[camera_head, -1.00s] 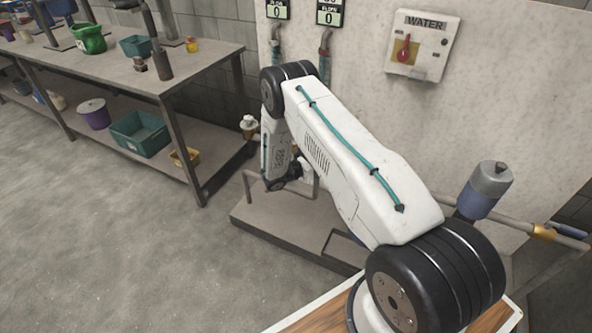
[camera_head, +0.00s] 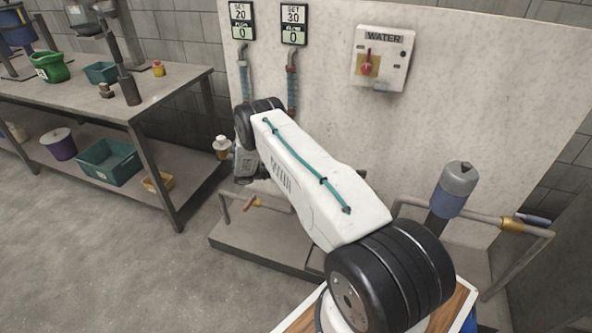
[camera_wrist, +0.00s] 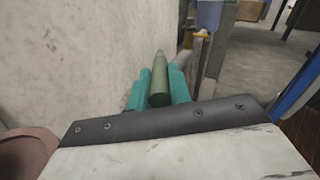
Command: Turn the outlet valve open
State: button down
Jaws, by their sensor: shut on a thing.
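My gripper (camera_wrist: 158,85) shows in the wrist view with its teal fingers shut on a dark green tapered rod (camera_wrist: 160,78) that points away from the camera, close to the pale wall. I cannot tell whether this rod is a valve handle. In the head view my arm hides the gripper. A pipe valve with a brass body (camera_head: 512,224) and a blue lever (camera_head: 536,219) is at the right. A small brass fitting (camera_head: 254,203) sits on the low pipe at the left. I cannot tell which is the outlet valve.
A red-knobbed WATER box (camera_head: 383,58) and two displays (camera_head: 293,24) are on the wall. A blue-grey canister (camera_head: 453,190) stands before it, right of my arm. A cluttered workbench (camera_head: 186,87) is at the left. The floor in front of it is clear.

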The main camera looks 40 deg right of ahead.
jog(key=c, duration=1.3)
grip_release()
jog(key=v, duration=0.7)
jog(key=shift+w+a, duration=0.25)
jog(key=shift+a, duration=0.05)
jog(key=shift+c, duration=0.2)
